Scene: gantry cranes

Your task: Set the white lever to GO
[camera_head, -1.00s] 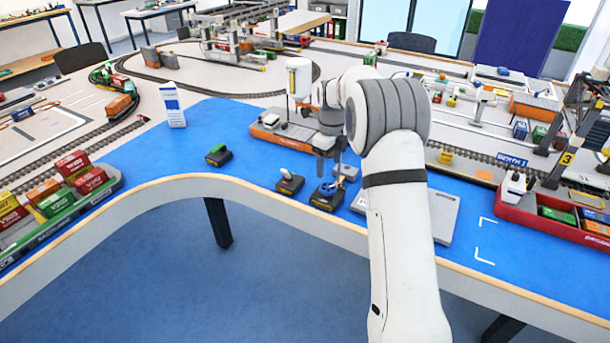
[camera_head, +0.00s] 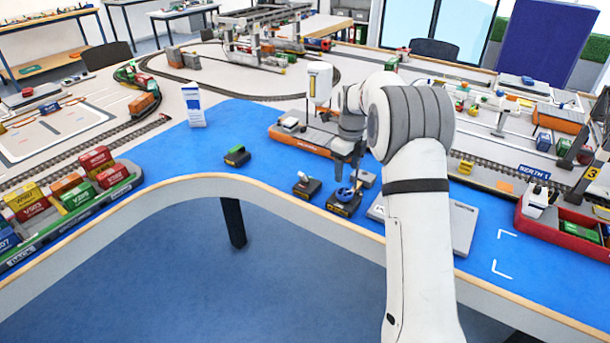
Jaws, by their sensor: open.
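The white lever (camera_head: 306,185) stands on a small dark base on the blue tabletop near its curved front edge. My gripper (camera_head: 346,172) points down with its two fingers apart. In the picture it sits up and to the right of the white lever, just above the blue control (camera_head: 345,194). Nothing shows between the fingers. The markings on the lever's base are too small to read, so I cannot tell which setting it is at.
A green-topped control (camera_head: 236,155) stands to the left. An orange-and-grey model (camera_head: 300,138) lies behind the levers. A grey plate (camera_head: 462,228) lies to the right, partly behind my arm. A white sign (camera_head: 194,105) stands at back left. Blue tabletop between is clear.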

